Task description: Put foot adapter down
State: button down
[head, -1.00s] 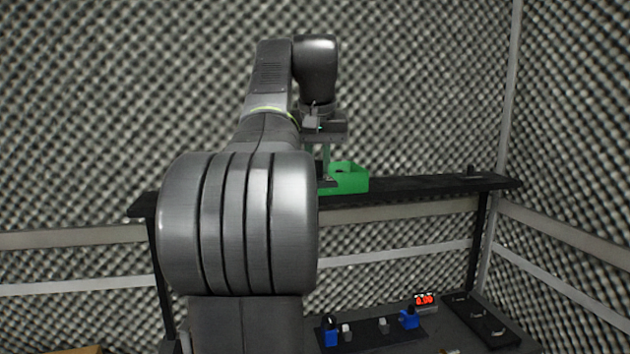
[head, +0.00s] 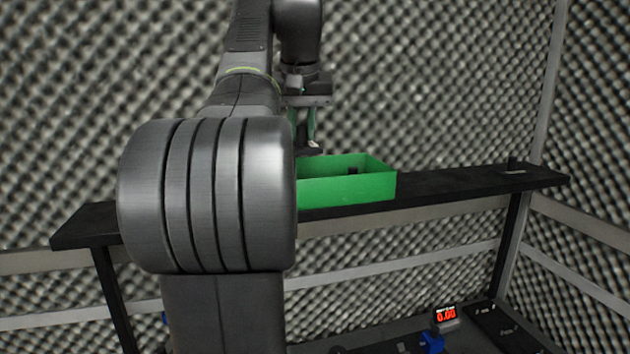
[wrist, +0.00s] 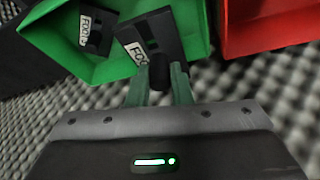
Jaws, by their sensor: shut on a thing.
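My gripper (head: 304,142) is above the left end of a green bin (head: 350,188) on the dark shelf. It is shut on a foot adapter (head: 309,148), a dark block with a pale patch. In the wrist view my green fingers (wrist: 160,88) hold this adapter (wrist: 165,30), whose white label is partly readable, over the green bin (wrist: 75,63). A second dark block (wrist: 96,28) with a similar label lies inside the bin, to the left of the held one. The wrist view does not settle how high the held adapter is above the bin floor.
A red bin (wrist: 265,28) stands to the right of the green one in the wrist view. The shelf (head: 450,181) is mostly bare to the right. Below is a bench with a red digital display (head: 446,314) and a blue part (head: 432,342). Foam walls surround it.

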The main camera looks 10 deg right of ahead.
aim_at(303, 145)
jog(key=f, duration=0.4)
jog(key=shift+s, duration=0.25)
jog(key=shift+w+f+b, duration=0.1)
jog(key=shift+f+b, duration=0.2)
jog(key=shift+f, duration=2.2)
jog(key=c, duration=1.3)
grip_release()
jog(key=shift+f, duration=0.15)
jog(key=v, duration=1.2)
jog(key=shift+p, duration=0.3)
